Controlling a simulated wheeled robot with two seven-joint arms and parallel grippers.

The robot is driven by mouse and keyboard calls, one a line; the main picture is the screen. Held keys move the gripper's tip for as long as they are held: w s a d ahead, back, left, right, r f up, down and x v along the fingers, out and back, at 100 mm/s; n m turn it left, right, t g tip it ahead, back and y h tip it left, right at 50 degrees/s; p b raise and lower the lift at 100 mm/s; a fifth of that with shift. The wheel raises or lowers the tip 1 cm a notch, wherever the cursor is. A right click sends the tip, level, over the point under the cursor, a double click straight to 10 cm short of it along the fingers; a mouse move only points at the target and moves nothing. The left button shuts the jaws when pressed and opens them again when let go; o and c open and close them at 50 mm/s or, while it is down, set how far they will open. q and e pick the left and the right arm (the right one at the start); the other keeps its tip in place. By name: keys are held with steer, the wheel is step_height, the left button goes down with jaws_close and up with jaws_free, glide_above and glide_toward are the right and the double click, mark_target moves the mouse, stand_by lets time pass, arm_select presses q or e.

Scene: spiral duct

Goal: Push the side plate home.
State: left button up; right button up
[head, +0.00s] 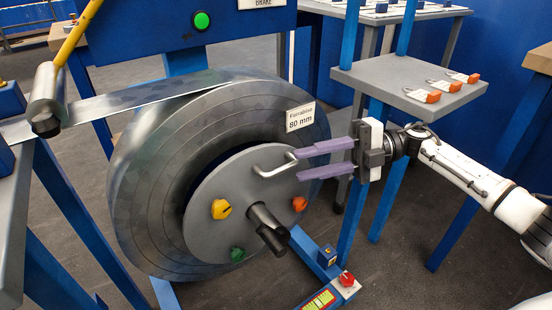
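The side plate (212,188) is a round grey disc on the front of a large metal coil (150,165), in the middle of the head view. It carries a silver bar handle (272,168), a yellow knob (221,209), an orange knob (299,204) and a green knob (238,254). A dark shaft (268,228) sticks out of its centre. A dark gap shows between plate and coil at the left. My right gripper (297,164) is open, its two purple fingers pointing left by the handle's right end. I cannot tell whether they touch it. My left gripper is not in view.
A grey shelf (390,75) with orange-tagged padlocks (432,97) stands above right, on blue posts. A yellow-handled roller arm (48,100) is at the upper left. A base with a red knob (346,278) lies below the plate. Floor shows at the lower right.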

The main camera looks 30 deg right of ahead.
mark_target(291, 168)
steer(key=p+x, duration=0.1)
steer(key=x, duration=0.5)
steer(key=shift+s, duration=0.15)
steer(key=shift+c, duration=0.3)
jaws_close()
